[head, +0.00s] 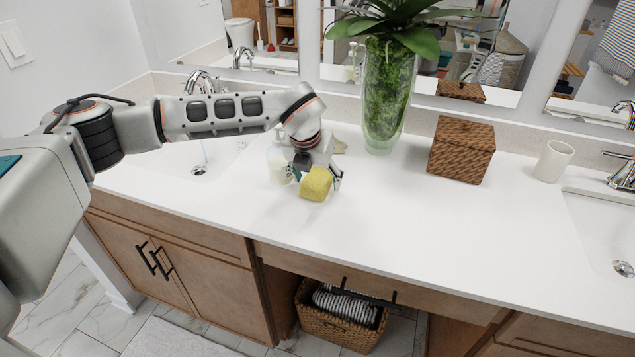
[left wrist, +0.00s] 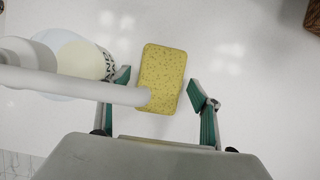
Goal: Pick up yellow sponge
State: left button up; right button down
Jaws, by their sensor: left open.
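The yellow sponge (head: 316,184) lies on the white countertop, near its front edge, in the head view. In the left wrist view the sponge (left wrist: 161,80) sits between the green-padded fingertips. My left gripper (head: 318,177) is open above the sponge, pointing down; in the left wrist view its fingers (left wrist: 163,88) stand apart on either side, with a gap at the right finger. A pump bottle's white nozzle overlaps the sponge's lower left corner in that view. Whether the left finger touches the sponge is unclear. My right gripper is not in view.
The soap pump bottle (head: 278,165) stands close beside the gripper; it also shows in the left wrist view (left wrist: 70,58). A glass vase with a plant (head: 387,100), a woven box (head: 461,149) and a white cup (head: 553,161) stand farther right. The countertop (head: 400,220) right of the sponge is clear.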

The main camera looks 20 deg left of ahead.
aim_at(318, 174)
pick_arm(q)
jog(key=shift+f, duration=0.15)
jog(key=c, duration=1)
jog(key=shift+r, duration=0.35)
notch_tip(318, 174, up, 3)
jog(key=shift+r, duration=0.1)
jog(key=s, duration=0.5)
jog(key=s+b, duration=0.1)
jog(key=s, duration=1.1)
jog(key=shift+s+a+f+b, duration=0.2)
jog(key=shift+a+b, duration=0.05)
jog(key=shift+b, duration=0.05)
jog(key=shift+s, duration=0.3)
jog(key=shift+c, duration=0.5)
